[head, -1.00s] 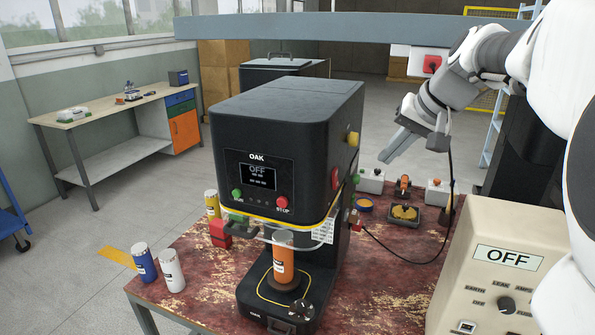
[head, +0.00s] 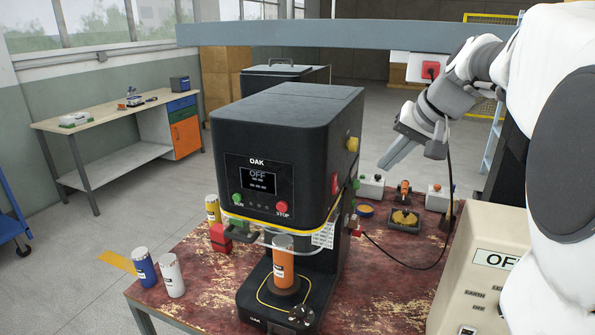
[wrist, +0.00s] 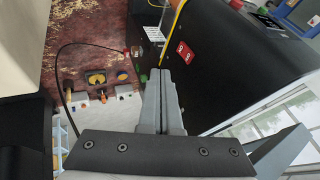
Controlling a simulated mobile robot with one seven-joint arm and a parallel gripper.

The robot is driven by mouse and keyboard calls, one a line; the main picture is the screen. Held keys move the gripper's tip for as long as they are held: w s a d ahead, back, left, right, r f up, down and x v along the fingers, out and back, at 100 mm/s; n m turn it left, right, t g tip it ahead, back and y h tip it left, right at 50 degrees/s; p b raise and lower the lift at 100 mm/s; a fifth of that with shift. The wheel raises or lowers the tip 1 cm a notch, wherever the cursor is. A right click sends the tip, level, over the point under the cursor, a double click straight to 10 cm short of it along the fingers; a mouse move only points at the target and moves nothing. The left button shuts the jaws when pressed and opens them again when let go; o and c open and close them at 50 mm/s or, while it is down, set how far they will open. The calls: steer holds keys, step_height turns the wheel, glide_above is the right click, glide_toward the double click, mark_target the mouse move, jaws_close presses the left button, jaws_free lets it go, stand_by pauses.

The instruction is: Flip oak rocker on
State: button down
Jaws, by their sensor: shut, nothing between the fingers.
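The black machine marked OAK (head: 284,110) stands on the worn red table, and its display (head: 258,176) reads OFF. Its right side carries a yellow knob (head: 352,143) and a red piece (head: 335,184). In the wrist view a red plate with white marks (wrist: 185,53) shows on the black side; I cannot tell whether it is the rocker. My gripper (head: 384,166) is shut and empty, in the air to the right of the machine, apart from it. In the wrist view its closed fingers (wrist: 165,74) point toward the machine's side.
A black cable (head: 400,264) runs from the machine across the table. Small boxes, a yellow-filled tray (head: 404,219) and a beige OFF box (head: 490,262) stand on the right. An orange can (head: 283,262) sits in the machine; blue and white cans (head: 172,275) stand at left.

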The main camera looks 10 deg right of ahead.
mark_target(336, 183)
steer(key=w+a+f, duration=0.5)
steer(key=w+f, duration=0.2)
steer(key=f, duration=0.1)
steer(key=shift+w+f+p, duration=0.25)
steer(key=shift+w+p, duration=0.05)
steer(key=shift+p, duration=0.15)
steer(key=shift+a+f, duration=0.1)
steer(key=shift+w+a+r+p, duration=0.15)
steer(key=shift+r+p, duration=0.15)
steer(key=shift+r, duration=0.55)
stand_by(0.4)
